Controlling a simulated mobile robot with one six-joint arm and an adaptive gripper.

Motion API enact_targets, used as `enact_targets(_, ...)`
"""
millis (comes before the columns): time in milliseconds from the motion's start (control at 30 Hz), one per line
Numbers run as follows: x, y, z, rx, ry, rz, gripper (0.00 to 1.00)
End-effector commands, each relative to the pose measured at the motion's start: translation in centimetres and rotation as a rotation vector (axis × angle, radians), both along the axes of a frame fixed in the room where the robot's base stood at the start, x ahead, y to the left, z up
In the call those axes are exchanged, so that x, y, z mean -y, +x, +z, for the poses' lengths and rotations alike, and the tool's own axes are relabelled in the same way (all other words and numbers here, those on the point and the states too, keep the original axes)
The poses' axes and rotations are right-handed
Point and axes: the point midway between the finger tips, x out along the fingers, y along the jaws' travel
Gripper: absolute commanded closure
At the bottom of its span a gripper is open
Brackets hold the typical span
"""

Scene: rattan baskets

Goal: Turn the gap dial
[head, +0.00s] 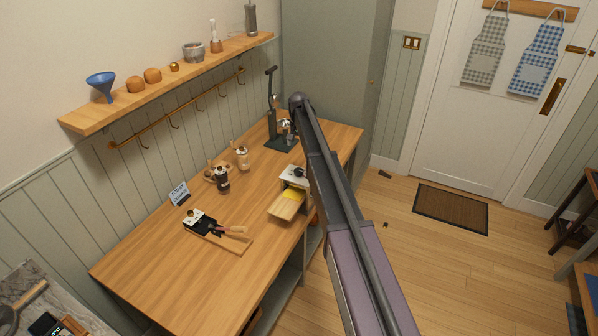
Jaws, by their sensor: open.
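A small white-topped device (291,177) stands near the right edge of the wooden table. A black round knob (299,173) shows on its top, which may be the gap dial; its markings are too small to read. Below the top are a yellow part (293,194) and a pale wooden tray or board (284,208) sticking out to the front left. My arm passes just right of the device and hides part of that side. My gripper cannot be made out in the head view.
The table (165,262) also holds a dark green stand (272,105), two jars (222,180) (242,158), a small sign (179,193) and a board with tools (235,245). A shelf (90,121) with hooks hangs above. The table's front left is clear. A doormat (451,209) lies right.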

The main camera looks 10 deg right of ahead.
Motion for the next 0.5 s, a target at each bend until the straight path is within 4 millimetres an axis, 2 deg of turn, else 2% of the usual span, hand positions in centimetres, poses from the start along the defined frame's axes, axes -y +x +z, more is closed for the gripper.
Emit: enact_targets(500, 0.2, 0.0, -4.3, 0.000, 0.000, -0.001, 0.07)
